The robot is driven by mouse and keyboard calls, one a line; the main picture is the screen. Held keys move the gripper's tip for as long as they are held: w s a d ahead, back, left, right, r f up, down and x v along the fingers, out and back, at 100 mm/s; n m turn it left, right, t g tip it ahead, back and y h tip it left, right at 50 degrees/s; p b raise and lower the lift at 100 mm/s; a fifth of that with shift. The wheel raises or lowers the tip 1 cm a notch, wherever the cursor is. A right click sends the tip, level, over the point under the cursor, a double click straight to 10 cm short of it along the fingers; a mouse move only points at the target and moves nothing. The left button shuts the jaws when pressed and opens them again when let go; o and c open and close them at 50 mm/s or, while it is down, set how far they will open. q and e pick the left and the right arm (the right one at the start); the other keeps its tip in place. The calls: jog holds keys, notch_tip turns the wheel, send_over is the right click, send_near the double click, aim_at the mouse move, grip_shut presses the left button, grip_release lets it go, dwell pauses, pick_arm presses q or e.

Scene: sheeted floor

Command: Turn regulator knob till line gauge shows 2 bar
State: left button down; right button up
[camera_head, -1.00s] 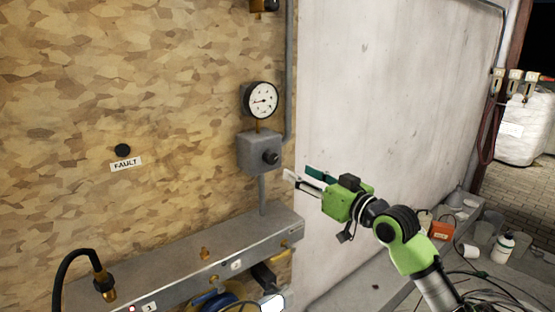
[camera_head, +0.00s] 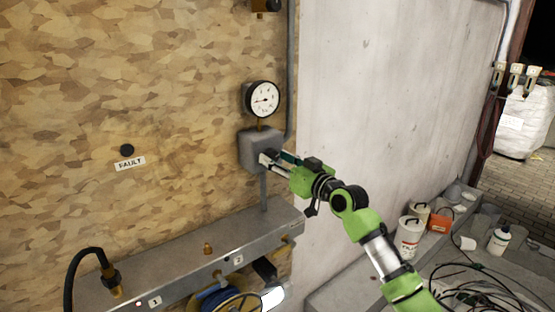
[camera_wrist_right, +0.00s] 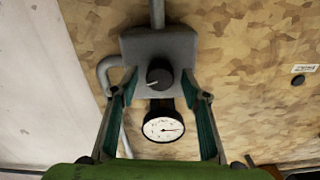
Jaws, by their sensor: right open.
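The round white line gauge (camera_head: 262,99) is on the wood-chip board above the grey regulator box (camera_head: 252,148). Its dark needle shows, but the figures are too small to read. My right gripper (camera_head: 268,158) is at the front of the box and hides most of the knob in the head view. In the right wrist view the black knob (camera_wrist_right: 159,74), with a pale mark, is seen between the two spread teal-padded fingers of my right gripper (camera_wrist_right: 162,100). The fingers appear apart from the knob, and the gauge (camera_wrist_right: 164,128) also shows there. My left gripper is out of view.
A grey metal ledge (camera_head: 190,260) with brass fittings and a blue reel (camera_head: 228,298) is below the regulator. A black FAULT button (camera_head: 127,150) is on the board to the left. A vertical pipe (camera_head: 290,70) runs right of the gauge.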

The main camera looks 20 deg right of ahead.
jog(key=c, duration=1.1)
jog(key=shift+r+m+p, duration=0.15)
jog(key=shift+m+p, duration=0.3)
jog(key=shift+m, duration=1.35)
jog(key=o, duration=1.1)
jog(key=shift+s, duration=0.1)
